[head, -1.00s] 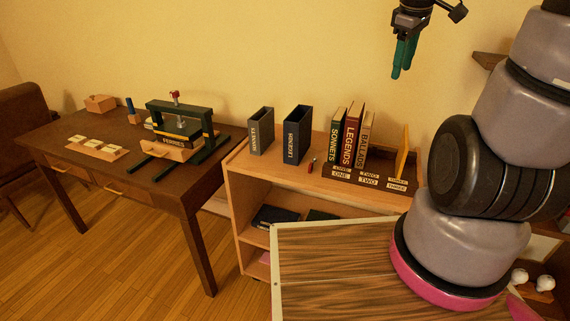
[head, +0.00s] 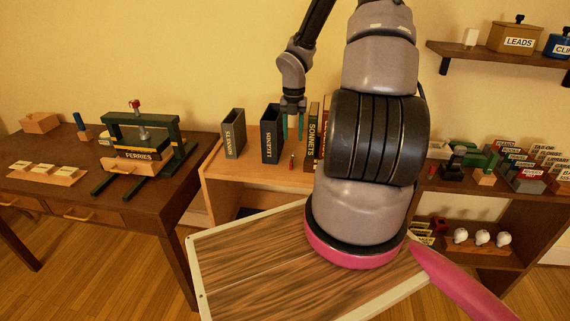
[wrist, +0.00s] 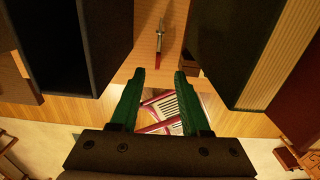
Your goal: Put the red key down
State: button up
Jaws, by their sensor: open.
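The red key (head: 291,162) lies on the top of the light wooden bookcase (head: 215,180), between the dark LEGENDS slipcase (head: 271,135) and the SONNETS book (head: 313,130). In the wrist view the key (wrist: 160,40) shows a red end nearer my gripper and a thin metal end pointing away. My gripper (head: 292,130) is above the key with its green fingers pointing down. In the wrist view my gripper (wrist: 159,78) is open, with nothing held between the fingertips. The key shows just beyond the tips, apart from them.
A grey slipcase (head: 233,135) stands left of the LEGENDS one. Tall cases crowd both sides of the fingers in the wrist view. A desk (head: 185,215) with a green press (head: 140,135) is at the left. A shelf unit (head: 500,205) is at the right.

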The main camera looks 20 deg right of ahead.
aim_at(292, 159)
jog(key=f, duration=1)
jog(key=shift+a+f, duration=0.2)
jog(key=shift+f, duration=0.05)
grip_shut()
